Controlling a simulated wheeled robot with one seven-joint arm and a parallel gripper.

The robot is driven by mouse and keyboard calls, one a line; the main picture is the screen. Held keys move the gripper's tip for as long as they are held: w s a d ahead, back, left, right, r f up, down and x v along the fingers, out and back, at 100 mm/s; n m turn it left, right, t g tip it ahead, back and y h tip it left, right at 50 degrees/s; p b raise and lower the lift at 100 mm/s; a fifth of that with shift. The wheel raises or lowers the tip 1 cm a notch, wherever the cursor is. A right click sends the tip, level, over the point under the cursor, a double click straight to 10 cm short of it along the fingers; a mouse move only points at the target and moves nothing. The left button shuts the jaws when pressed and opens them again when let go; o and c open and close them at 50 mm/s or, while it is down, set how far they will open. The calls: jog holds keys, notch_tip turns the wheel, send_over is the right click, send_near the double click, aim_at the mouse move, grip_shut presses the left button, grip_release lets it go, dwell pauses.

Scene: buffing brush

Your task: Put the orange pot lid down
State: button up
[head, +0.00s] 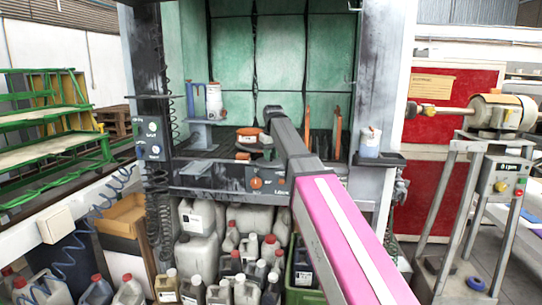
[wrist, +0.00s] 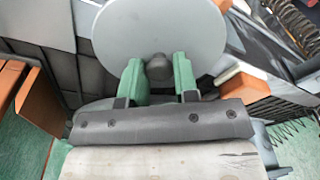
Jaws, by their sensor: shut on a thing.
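A round, flat grey lid (wrist: 155,28) with a dark knob fills the upper middle of the wrist view. My gripper (wrist: 157,72) has its two green fingers on either side of the knob and is shut on it. The lid looks grey, not orange, from this side. What lies directly under the lid is hidden, so I cannot tell whether it touches a surface. In the head view my arm reaches into the booth and hides most of the gripper. A small orange round thing (head: 249,132) shows just left of the arm's end; I cannot tell whether it is the pot.
The booth's dark work shelf (head: 210,176) has a grey stand with a white container (head: 213,101) at left and orange upright pieces (head: 337,133) at right. A jar (head: 370,142) stands on the right ledge. Many bottles (head: 199,246) crowd underneath. An orange block (wrist: 245,85) lies right of the lid.

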aim_at(272, 162)
jog(key=o, duration=0.9)
jog(key=shift+f, duration=0.1)
jog(key=r, duration=0.4)
jog(key=s+r, duration=0.1)
jog(key=r, duration=0.7)
jog(key=shift+s+d+r, duration=0.15)
jog(key=shift+s+d, duration=0.05)
jog(key=shift+d, duration=0.05)
